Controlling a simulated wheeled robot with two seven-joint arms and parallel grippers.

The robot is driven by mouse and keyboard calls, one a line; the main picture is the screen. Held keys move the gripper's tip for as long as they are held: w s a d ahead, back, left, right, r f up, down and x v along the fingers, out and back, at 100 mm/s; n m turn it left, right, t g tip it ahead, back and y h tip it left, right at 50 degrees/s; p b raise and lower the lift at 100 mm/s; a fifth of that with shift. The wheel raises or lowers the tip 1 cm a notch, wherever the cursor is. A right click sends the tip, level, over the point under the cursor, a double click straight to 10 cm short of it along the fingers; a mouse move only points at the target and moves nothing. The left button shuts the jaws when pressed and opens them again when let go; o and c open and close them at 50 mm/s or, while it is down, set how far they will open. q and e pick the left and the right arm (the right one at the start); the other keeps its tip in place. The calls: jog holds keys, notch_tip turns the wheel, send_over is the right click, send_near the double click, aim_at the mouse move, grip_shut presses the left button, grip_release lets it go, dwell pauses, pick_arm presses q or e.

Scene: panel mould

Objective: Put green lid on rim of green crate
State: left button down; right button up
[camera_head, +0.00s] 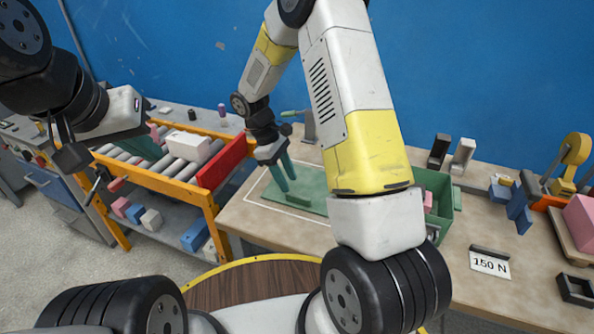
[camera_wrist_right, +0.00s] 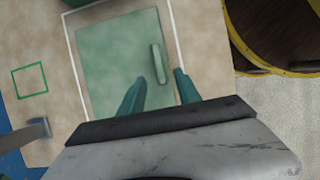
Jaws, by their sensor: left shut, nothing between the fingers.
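The green lid (camera_head: 312,203) lies flat on the workbench inside a white outline; its raised bar handle (camera_wrist_right: 157,64) shows in the right wrist view. My right gripper (camera_head: 286,180) is over the lid, open, with its green fingers apart. In the right wrist view the fingertips (camera_wrist_right: 159,76) point at the handle, one towards each side, with nothing held; whether they touch the lid I cannot tell. The green crate (camera_head: 438,186) stands to the right on the bench, partly hidden by my right arm, with something pink inside. My left gripper (camera_head: 146,148) is shut and empty near the roller rack.
A roller rack (camera_head: 185,166) with a white box and a red panel stands left of the bench. A "150 N" card (camera_head: 490,263), a blue part (camera_head: 518,208) and a tape dispenser (camera_head: 570,160) are at the right. A round wooden top (camera_head: 240,287) is in front.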

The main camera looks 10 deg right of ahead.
aim_at(297, 196)
jog(key=x, duration=0.6)
jog(key=shift+s+d+f, duration=0.1)
jog(key=shift+s+d, duration=0.1)
jog(key=shift+d, duration=0.1)
jog(key=shift+c, duration=0.2)
grip_shut()
